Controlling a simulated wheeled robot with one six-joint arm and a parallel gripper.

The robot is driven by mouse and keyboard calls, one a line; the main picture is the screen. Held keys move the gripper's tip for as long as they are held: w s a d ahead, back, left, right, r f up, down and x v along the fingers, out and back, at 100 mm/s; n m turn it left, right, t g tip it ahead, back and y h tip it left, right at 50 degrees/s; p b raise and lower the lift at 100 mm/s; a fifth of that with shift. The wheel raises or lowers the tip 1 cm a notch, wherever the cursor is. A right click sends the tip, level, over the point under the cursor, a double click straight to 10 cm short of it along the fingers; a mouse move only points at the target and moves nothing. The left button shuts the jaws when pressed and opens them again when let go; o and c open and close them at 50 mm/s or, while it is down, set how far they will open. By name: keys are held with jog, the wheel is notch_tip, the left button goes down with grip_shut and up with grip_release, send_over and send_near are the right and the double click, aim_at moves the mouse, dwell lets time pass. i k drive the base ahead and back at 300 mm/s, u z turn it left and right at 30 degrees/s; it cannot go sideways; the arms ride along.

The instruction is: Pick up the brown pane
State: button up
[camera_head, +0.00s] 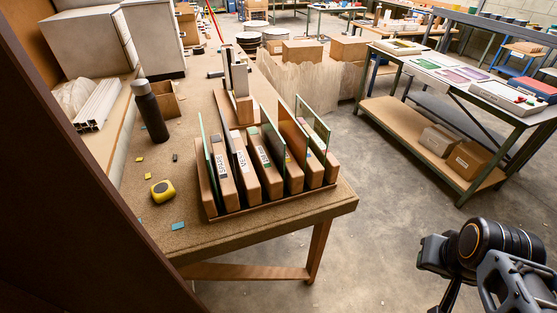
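The brown pane (293,137) is a thin amber-brown sheet. It stands upright and slightly tilted in a slot of the brown slotted rack (262,201), towards the rack's right side. A green pane (272,142) stands just left of it, and a clear green-edged pane (314,123) stands just right and behind. Part of the brown pane's lower edge is hidden by the rack. My arm's end shows at the lower right, with my gripper (440,276) only partly visible and well away from the rack. Its fingers cannot be made out clearly.
More panes (207,152) stand in the rack's left slots. A second rack (237,85) stands behind. Open floor (385,205) separates the bench from my arm.

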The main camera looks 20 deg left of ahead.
aim_at(295, 138)
jog(key=k, duration=0.4)
jog(key=u, duration=1.05)
